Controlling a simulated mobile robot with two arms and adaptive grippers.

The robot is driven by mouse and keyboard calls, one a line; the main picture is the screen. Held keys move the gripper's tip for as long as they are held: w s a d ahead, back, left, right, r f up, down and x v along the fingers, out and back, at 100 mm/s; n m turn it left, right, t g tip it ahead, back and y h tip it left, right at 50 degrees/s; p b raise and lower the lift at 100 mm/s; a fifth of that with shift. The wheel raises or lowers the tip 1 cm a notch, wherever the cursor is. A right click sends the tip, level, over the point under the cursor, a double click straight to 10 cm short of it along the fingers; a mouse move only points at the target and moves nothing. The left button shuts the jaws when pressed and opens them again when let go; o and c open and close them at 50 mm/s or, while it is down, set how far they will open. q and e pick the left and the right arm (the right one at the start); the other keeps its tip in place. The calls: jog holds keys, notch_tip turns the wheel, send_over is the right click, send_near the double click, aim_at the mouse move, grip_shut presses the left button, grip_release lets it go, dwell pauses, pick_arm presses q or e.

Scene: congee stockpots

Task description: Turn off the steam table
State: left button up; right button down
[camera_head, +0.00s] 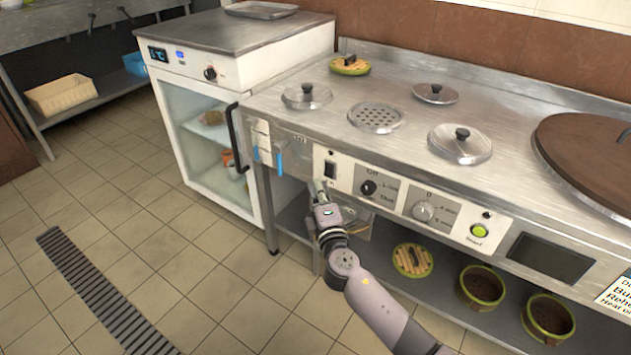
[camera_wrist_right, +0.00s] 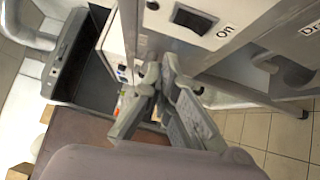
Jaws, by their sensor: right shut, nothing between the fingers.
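The steam table (camera_head: 400,140) is a long steel counter with round lids on top and controls along its front. A black rocker switch (camera_head: 330,169) sits in a pale plate at the left of the panel. It also shows in the right wrist view (camera_wrist_right: 194,20), beside the label "On". My right gripper (camera_head: 318,187) is shut and empty, just below the switch plate. In the wrist view its fingers (camera_wrist_right: 160,76) are together and look apart from the switch. Which way the switch is pressed is unclear. My left gripper is out of view.
A black knob (camera_head: 368,187), a grey knob (camera_head: 424,211) and a green power button (camera_head: 479,230) lie right of the switch. A glass-door cabinet (camera_head: 218,150) stands at left. Tiled floor is open in front.

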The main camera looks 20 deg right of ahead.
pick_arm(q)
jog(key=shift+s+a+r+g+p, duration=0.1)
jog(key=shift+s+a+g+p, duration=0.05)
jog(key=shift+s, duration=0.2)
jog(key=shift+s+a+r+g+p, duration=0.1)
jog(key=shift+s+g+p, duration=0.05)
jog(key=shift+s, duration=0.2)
pick_arm(e)
jog(key=s+a, duration=0.1)
jog(key=s, duration=0.5)
jog(key=shift+s+r, duration=0.3)
jog(key=shift+r, duration=0.1)
